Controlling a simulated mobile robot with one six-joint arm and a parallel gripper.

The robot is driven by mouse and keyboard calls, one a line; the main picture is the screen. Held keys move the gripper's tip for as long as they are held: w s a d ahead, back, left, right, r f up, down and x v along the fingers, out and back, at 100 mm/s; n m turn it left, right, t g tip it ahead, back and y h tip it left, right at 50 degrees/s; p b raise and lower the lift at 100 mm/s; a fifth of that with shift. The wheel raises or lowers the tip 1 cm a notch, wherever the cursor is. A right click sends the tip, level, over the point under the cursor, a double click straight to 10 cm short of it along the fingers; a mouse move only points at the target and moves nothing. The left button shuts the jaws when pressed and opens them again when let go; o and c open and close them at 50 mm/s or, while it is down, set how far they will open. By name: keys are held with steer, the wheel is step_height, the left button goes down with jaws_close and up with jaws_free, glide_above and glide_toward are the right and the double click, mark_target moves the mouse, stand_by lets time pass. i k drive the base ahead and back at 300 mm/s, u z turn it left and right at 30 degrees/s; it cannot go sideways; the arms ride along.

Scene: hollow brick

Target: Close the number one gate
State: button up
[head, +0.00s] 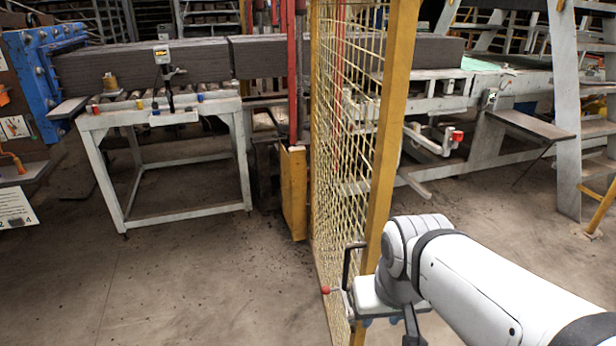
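A yellow wire-mesh gate (392,110) with a yellow frame stands upright in the middle of the head view. It is seen at a steep angle, with its near edge toward me. No number shows on it. A black handle (347,268) is on the lower part of its near edge, with a red knob (325,290) beside it. My gripper (372,318) is at this near edge, just right of and below the handle.
A white roller table (180,118) with a long dark clay block (150,62) stands at the back left. A yellow post base (294,190) is left of the gate. A grey bench (530,124) and ladder (566,110) stand at the right. The concrete floor at front left is clear.

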mark_target(402, 32)
steer(key=u, duration=0.05)
steer(key=i, duration=0.1)
steer(key=z, duration=0.15)
steer(key=k, duration=1.15)
steer(key=u, duration=0.8)
steer(key=i, duration=1.6)
steer(key=z, duration=0.4)
